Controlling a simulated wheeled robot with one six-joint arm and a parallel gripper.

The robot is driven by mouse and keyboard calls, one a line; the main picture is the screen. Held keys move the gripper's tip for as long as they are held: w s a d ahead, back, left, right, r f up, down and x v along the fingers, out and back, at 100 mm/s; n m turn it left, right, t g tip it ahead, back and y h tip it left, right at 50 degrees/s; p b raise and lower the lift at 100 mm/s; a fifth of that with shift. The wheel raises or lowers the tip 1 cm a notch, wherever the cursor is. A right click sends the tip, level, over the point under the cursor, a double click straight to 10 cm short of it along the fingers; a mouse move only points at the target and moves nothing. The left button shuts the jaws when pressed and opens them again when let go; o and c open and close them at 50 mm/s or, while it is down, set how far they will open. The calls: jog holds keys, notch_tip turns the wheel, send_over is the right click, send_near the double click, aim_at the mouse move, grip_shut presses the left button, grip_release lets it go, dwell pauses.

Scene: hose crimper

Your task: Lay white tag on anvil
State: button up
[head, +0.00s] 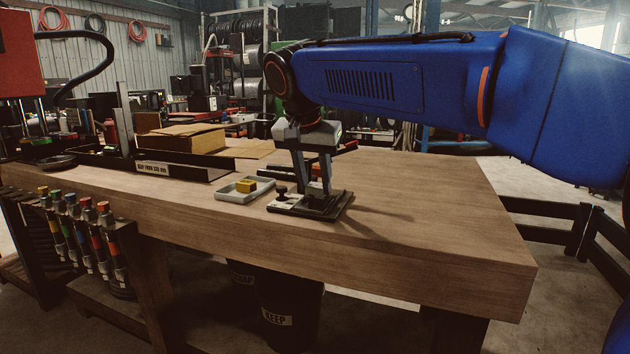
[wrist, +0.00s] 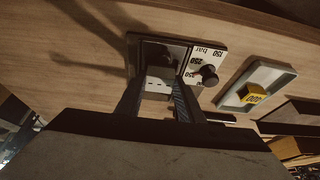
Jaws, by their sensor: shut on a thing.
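In the wrist view, my gripper (wrist: 160,72) is shut on a small white tag (wrist: 160,80), seen between its two dark fingers. In the head view, my gripper (head: 314,188) points down over a dark plate (head: 338,206) on the bench; the tag cannot be made out there. The same dark plate (wrist: 206,103) carries a white scale marked with bar numbers and a black knob (wrist: 208,75). I cannot tell whether the tag touches the plate. No part in view can be surely named as the anvil.
A pale tray (head: 233,195) holding a yellow block (head: 246,186) lies just left of the plate. An open cardboard box (head: 185,138) stands farther back. A red machine (head: 20,60) is at far left. The bench top (head: 430,220) is clear to the right.

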aim_at(315, 196)
jog(key=shift+f, duration=2)
jog(key=o, duration=1.1)
jog(key=shift+w+f, duration=0.1)
jog(key=shift+f, duration=0.05)
jog(key=shift+w+a+r, duration=0.1)
jog(key=shift+a+r, duration=0.1)
jog(key=shift+r, duration=0.5)
jog(key=shift+w+r, duration=0.2)
jog(key=shift+r, duration=0.5)
jog(key=shift+d+r, duration=0.15)
jog(key=shift+r, duration=2.6)
jog(key=shift+s, duration=0.1)
